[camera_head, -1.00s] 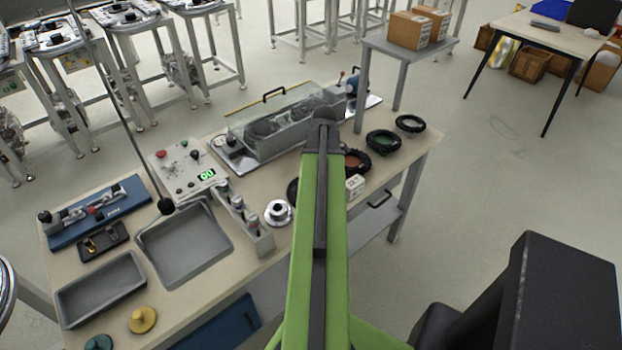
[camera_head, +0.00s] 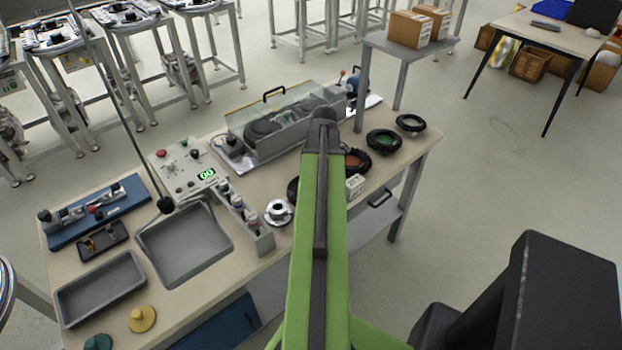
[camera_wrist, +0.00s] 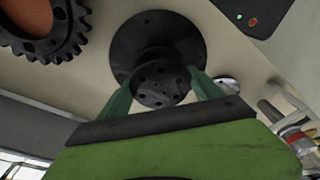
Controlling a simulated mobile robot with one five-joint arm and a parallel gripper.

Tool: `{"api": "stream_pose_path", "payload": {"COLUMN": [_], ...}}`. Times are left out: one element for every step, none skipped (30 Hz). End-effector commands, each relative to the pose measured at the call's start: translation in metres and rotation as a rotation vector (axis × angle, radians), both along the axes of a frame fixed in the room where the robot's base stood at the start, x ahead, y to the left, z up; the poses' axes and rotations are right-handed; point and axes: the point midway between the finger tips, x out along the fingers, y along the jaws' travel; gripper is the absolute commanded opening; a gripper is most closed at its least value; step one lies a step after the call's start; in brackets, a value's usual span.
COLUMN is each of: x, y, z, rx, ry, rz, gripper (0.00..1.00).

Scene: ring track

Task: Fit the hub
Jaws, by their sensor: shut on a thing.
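In the wrist view, a black round hub (camera_wrist: 158,46) with a wide drilled flange and a narrower drilled end sits between the green fingers of my gripper (camera_wrist: 157,90). My gripper is shut on the narrower end. Whether the flange touches the tabletop is hard to tell. A silver flanged hub (camera_head: 278,212) stands on the bench just left of my arm. A black toothed ring with an orange-brown centre (camera_wrist: 46,28) lies beside the held hub; rings also show in the head view (camera_head: 356,161).
On the bench (camera_head: 262,178) stand a clear-covered machine (camera_head: 285,125), a control box (camera_head: 187,166), a bottle rack (camera_head: 245,222) and grey trays (camera_head: 185,245). More dark rings (camera_head: 383,142) lie at the right. A small white box (camera_head: 355,185) is close to my arm.

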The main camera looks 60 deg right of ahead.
Motion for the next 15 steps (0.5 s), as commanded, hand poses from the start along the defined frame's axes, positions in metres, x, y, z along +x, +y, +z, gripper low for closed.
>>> {"api": "stream_pose_path", "payload": {"x": [0.000, 0.000, 0.000, 0.000, 0.000, 0.000, 0.000, 0.000, 0.000, 0.000, 0.000, 0.000, 0.000, 0.000, 0.000], "y": [0.000, 0.000, 0.000, 0.000, 0.000, 0.000, 0.000, 0.000, 0.000, 0.000, 0.000, 0.000, 0.000, 0.000, 0.000], "z": [-0.003, -0.003, -0.004, -0.005, -0.006, -0.006, -0.007, -0.008, -0.009, -0.010, -0.010, -0.011, -0.012, -0.013, -0.013], "rx": [0.000, 0.000, 0.000, 0.000, 0.000, 0.000, 0.000, 0.000, 0.000, 0.000, 0.000, 0.000, 0.000, 0.000, 0.000], "ry": [0.000, 0.000, 0.000, 0.000, 0.000, 0.000, 0.000, 0.000, 0.000, 0.000, 0.000, 0.000, 0.000, 0.000, 0.000], "rz": [0.000, 0.000, 0.000, 0.000, 0.000, 0.000, 0.000, 0.000, 0.000, 0.000, 0.000, 0.000, 0.000, 0.000, 0.000], "gripper": [0.02, 0.02, 0.02, 0.02, 0.02, 0.02, 0.02, 0.02, 0.02, 0.02, 0.02, 0.02, 0.02, 0.02, 0.02]}}
